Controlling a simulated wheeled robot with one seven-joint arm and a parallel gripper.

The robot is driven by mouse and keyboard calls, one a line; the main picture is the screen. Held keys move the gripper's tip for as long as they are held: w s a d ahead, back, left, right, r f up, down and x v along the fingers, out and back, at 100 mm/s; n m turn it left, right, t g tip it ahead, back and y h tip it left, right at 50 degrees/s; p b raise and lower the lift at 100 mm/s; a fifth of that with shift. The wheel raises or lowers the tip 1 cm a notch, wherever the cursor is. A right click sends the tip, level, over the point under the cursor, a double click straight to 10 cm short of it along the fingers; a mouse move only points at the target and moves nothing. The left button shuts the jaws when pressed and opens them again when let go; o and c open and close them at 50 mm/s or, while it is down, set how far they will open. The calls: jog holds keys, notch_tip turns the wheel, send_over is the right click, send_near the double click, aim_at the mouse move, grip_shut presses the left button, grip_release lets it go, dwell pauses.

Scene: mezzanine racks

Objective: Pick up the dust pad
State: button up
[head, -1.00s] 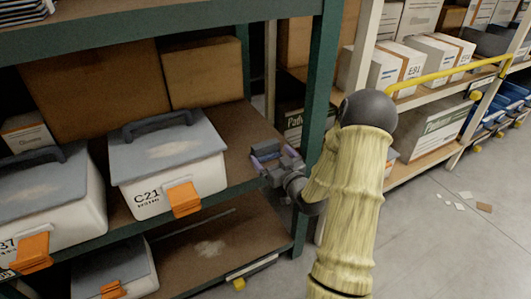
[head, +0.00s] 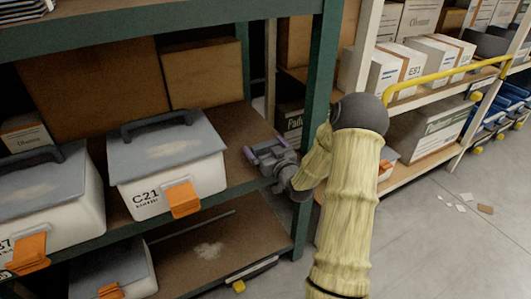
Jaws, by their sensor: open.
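My gripper (head: 264,151) is open over the right end of the middle shelf, close to the green upright. Its two purple-edged fingers are spread, and they point toward the back of the shelf. I cannot make out a dust pad for certain; the gripper covers part of the shelf there. A white bin marked C21 (head: 175,182), with a grey dusty lid and an orange latch, stands to the left of my gripper, apart from it. A pale dusty patch (head: 209,250) lies on the lower shelf.
The green rack upright (head: 318,110) stands just right of my gripper. Cardboard boxes (head: 202,73) fill the back of the middle shelf (head: 238,130). A second white bin (head: 50,215) is at left. A yellow rail (head: 445,77) fronts the right rack. Paper scraps (head: 461,208) lie on the floor.

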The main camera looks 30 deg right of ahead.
aim_at(266, 144)
jog(key=shift+c, duration=0.2)
jog(key=c, duration=0.9)
notch_tip(266, 144, up, 10)
jog(key=p, duration=0.3)
dwell(0.6)
